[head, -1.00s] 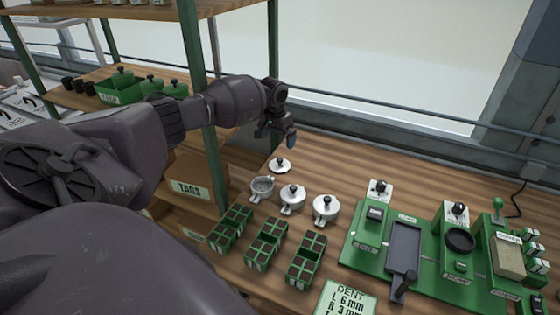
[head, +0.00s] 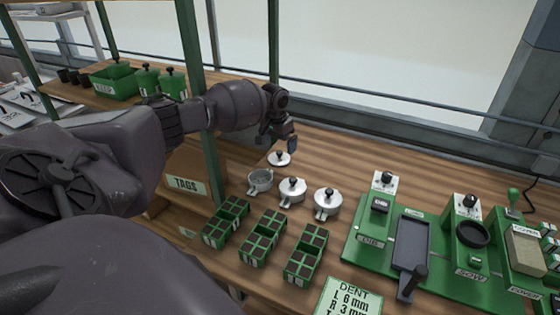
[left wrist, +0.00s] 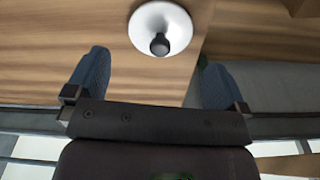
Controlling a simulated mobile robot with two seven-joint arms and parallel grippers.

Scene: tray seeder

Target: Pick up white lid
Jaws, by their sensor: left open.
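The white lid (head: 279,159) with a dark round knob lies on the wooden bench, behind an uncovered round pot (head: 260,180). My left gripper (head: 279,143) is just above and behind the lid in the head view. In the left wrist view the lid (left wrist: 161,28) shows at the top, beyond the fingertips and between their lines. The left gripper (left wrist: 148,75) is open and empty, with its two blue fingers well apart. My right gripper is not in view.
Two lidded white pots (head: 292,190) (head: 327,202) stand right of the open pot. Several green seed trays (head: 263,238) are in front. A green shelf post (head: 211,165) stands left of the pots. A green station board (head: 385,262) fills the right.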

